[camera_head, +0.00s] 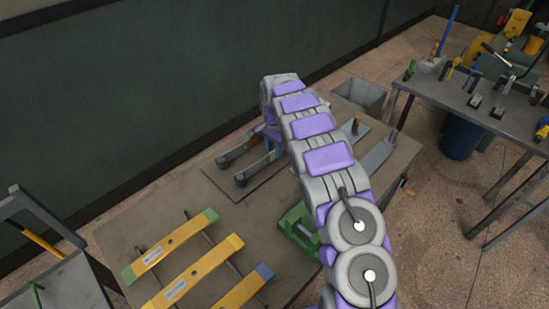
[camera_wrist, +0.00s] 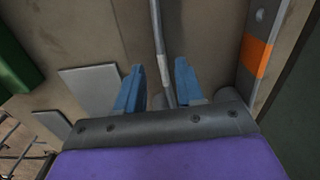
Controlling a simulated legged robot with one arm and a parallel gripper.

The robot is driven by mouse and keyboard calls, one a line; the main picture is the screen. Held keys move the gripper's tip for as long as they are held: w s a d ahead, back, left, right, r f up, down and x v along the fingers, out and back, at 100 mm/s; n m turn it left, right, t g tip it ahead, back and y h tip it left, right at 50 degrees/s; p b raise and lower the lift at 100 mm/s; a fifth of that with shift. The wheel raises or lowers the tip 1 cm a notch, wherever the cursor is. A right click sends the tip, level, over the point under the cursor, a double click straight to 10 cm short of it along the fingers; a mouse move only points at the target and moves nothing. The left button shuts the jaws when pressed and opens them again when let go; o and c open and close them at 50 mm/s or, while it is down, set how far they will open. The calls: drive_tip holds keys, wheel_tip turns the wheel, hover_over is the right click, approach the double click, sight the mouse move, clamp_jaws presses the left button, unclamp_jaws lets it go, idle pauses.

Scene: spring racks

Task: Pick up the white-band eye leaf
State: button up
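My gripper (camera_wrist: 158,82) has two blue fingers set apart, with gaps around a thin grey bar (camera_wrist: 157,30) that runs between them. The bar has a pale patch near the fingers; it may be the white-band eye leaf, but I cannot tell for certain. A wider grey leaf with an orange band (camera_wrist: 256,56) lies to the right of the fingers, apart from them. In the head view my gripper (camera_head: 268,138) is low over the far left part of the bench, mostly hidden behind my arm.
Yellow bars with green, yellow and blue ends (camera_head: 183,283) lie at the bench's near left. A green block (camera_head: 298,228) and a grey leaf (camera_head: 378,155) lie beside my arm. A dark wall (camera_head: 130,90) stands close behind the bench. A tool table (camera_head: 455,95) stands right.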

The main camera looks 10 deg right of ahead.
sight(271, 153)
drive_tip(key=a+f, duration=0.2)
drive_tip(key=f, duration=0.1)
drive_tip(key=shift+d+r, duration=0.1)
drive_tip(key=shift+d, duration=0.85)
drive_tip(key=c, duration=0.6)
drive_tip(key=shift+a, duration=0.65)
clamp_jaws()
drive_tip(key=shift+d, duration=0.1)
drive_tip(key=shift+d, duration=0.25)
